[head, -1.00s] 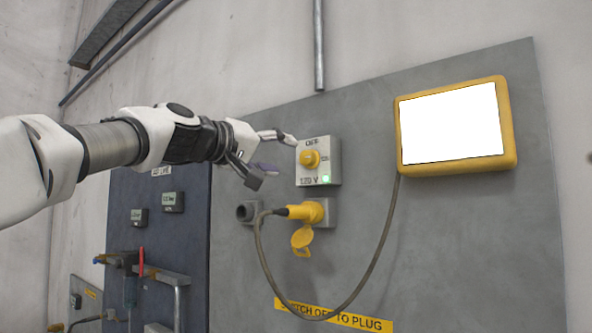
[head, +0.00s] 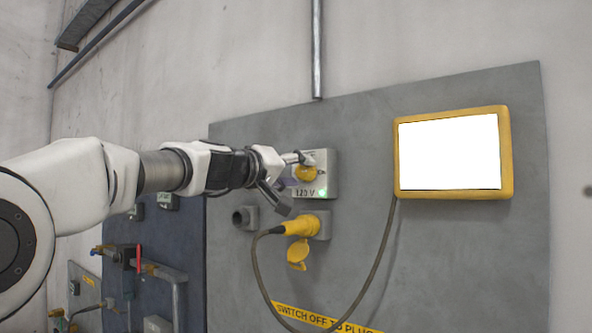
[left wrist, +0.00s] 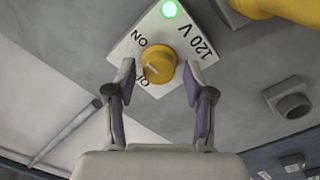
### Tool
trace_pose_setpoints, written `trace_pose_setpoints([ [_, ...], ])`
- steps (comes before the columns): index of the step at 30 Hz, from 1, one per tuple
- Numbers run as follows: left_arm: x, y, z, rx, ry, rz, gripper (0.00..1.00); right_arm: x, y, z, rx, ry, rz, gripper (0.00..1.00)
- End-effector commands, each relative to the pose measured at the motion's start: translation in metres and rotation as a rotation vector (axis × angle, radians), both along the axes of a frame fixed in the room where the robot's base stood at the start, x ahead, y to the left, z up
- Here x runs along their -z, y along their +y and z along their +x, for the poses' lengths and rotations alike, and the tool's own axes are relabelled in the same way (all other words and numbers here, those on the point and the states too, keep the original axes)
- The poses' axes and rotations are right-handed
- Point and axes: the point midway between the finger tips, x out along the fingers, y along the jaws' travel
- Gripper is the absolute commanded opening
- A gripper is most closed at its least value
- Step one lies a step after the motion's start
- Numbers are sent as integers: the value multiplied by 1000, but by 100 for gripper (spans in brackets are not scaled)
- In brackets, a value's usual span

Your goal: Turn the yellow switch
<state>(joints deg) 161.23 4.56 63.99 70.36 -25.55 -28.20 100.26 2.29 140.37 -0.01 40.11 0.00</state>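The yellow switch (left wrist: 158,64) is a round knob on a pale box (left wrist: 190,22) marked ON, OFF and 120 V, with a lit green light (left wrist: 169,9). In the head view the knob (head: 305,174) is partly covered by my left gripper (head: 300,172). In the left wrist view the two fingers of the left gripper (left wrist: 160,84) stand apart, one on each side of the knob, with visible gaps. The gripper is open and holds nothing. The white mark on the knob points toward the ON and OFF lettering side. My right gripper is not in view.
Below the box a yellow plug (head: 299,226) with a grey cable sits in a socket. A grey empty socket (head: 245,217) is to its left. A yellow-framed screen (head: 507,150) is at the right. A yellow label (head: 320,318) is at the bottom.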

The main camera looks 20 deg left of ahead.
Motion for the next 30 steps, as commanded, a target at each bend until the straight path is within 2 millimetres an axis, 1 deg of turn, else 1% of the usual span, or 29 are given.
trace_pose_setpoints([
  [1,0,0,0,0,0,0,28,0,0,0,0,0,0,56],
  [2,0,0,0,0,0,0,17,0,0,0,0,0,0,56],
  [3,0,0,0,0,0,0,3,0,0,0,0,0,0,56],
  [4,0,0,0,0,0,0,0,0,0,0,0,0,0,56],
  [11,0,0,0,0,2,-4,0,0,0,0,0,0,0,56],
  [17,0,0,0,1,15,-41,0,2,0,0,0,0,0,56],
  [23,1,0,0,1,49,-139,0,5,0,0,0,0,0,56],
  [30,1,0,0,1,118,-327,0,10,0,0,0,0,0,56],
])
